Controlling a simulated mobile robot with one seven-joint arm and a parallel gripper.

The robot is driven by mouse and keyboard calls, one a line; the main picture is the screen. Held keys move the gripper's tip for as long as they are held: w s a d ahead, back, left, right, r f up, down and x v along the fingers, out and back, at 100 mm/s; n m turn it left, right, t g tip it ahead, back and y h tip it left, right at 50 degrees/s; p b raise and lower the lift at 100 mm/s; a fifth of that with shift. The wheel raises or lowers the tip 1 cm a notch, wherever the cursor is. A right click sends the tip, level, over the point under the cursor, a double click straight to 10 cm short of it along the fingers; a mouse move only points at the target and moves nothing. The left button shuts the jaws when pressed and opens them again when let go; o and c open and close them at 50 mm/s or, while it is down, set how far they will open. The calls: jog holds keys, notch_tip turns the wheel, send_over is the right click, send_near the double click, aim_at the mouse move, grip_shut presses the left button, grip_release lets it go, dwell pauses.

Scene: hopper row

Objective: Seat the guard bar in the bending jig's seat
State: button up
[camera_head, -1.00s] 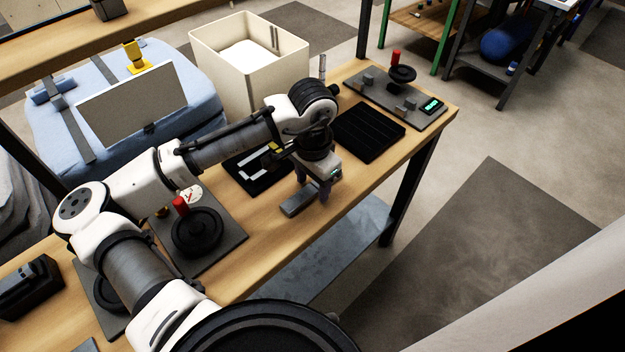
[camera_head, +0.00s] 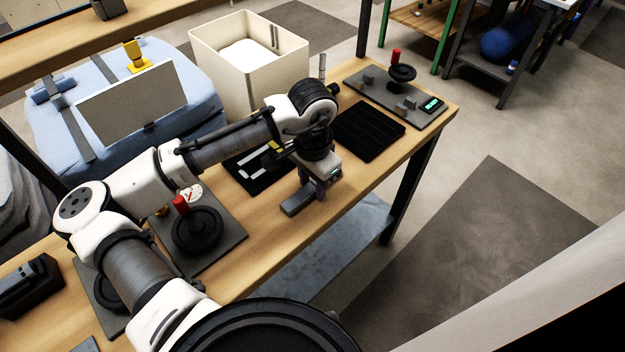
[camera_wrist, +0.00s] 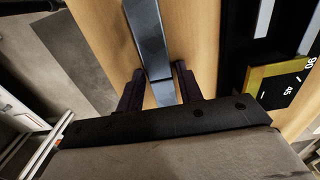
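A flat grey bar, which looks like the guard bar (camera_head: 296,203), lies on the wooden bench near its front edge. In the wrist view the bar (camera_wrist: 150,40) runs away from my gripper (camera_wrist: 160,90), its near end between the two dark fingers. My gripper (camera_head: 312,188) points down over the bar in the head view. It looks open, with narrow strips of wood showing beside the bar. The likely bending jig (camera_head: 253,184) is a black plate with pale strips and a yellow part, behind the gripper and partly hidden by my arm. Its yellow angle scale (camera_wrist: 283,82) shows at right in the wrist view.
A black ribbed tray (camera_head: 368,132) lies right of the jig. A grey fixture plate (camera_head: 428,118) with a display stands at the bench's far end. A plate with a black handwheel (camera_head: 197,232) lies to the left. A cream bin (camera_head: 285,75) stands behind the bench.

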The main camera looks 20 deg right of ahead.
aim_at(313, 187)
jog(key=shift+r+p, duration=0.3)
jog(key=shift+p, duration=0.1)
dwell(0.3)
grip_shut()
dwell(0.5)
notch_tip(313, 187, up, 6)
jog(key=p, duration=0.5)
jog(key=shift+p, duration=0.35)
jog(key=shift+s+f, duration=0.1)
